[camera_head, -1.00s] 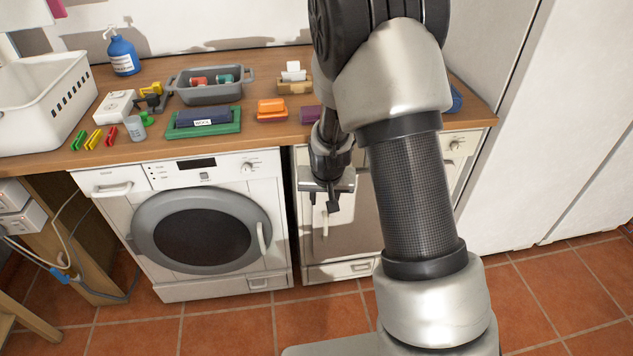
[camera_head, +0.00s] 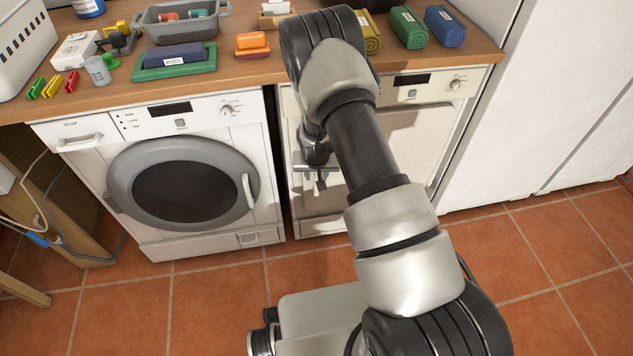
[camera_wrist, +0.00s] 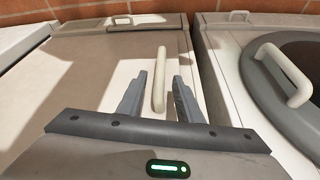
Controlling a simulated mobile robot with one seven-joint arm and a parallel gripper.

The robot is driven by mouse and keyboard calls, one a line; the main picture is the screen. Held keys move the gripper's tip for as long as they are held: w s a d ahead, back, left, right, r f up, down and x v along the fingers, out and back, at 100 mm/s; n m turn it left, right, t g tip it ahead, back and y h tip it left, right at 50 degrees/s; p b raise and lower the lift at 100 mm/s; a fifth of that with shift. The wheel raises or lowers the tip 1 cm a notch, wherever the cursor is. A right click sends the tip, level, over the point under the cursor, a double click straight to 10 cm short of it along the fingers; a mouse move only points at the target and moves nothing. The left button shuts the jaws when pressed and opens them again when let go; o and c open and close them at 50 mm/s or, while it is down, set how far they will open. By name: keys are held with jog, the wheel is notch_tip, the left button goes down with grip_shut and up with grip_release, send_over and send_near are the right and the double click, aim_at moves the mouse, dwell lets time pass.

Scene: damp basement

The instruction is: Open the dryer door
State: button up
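The dryer appears to be the right-hand white machine (camera_head: 425,125) with a flat rectangular door, partly hidden by my arm in the head view. Its door (camera_wrist: 85,75) is shut in the wrist view. A pale upright bar handle (camera_wrist: 160,62) stands on the door near the edge beside the other machine. My gripper (camera_wrist: 160,88) is open, with one finger on each side of the handle's line and a gap to both sides. I cannot tell how deep the handle sits between the fingers.
A white washing machine (camera_head: 70,165) with a round dark door stands close on the left; its handle (camera_wrist: 285,75) shows in the wrist view. The wooden worktop (camera_head: 255,72) above holds boxes, clips and rolled towels. Tiled floor in front is clear; a tall white cabinet (camera_head: 545,110) stands right.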

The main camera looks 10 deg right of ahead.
aim_at(316, 177)
jog(key=shift+b+x, duration=0.5)
jog(key=shift+x, duration=1.85)
grip_shut()
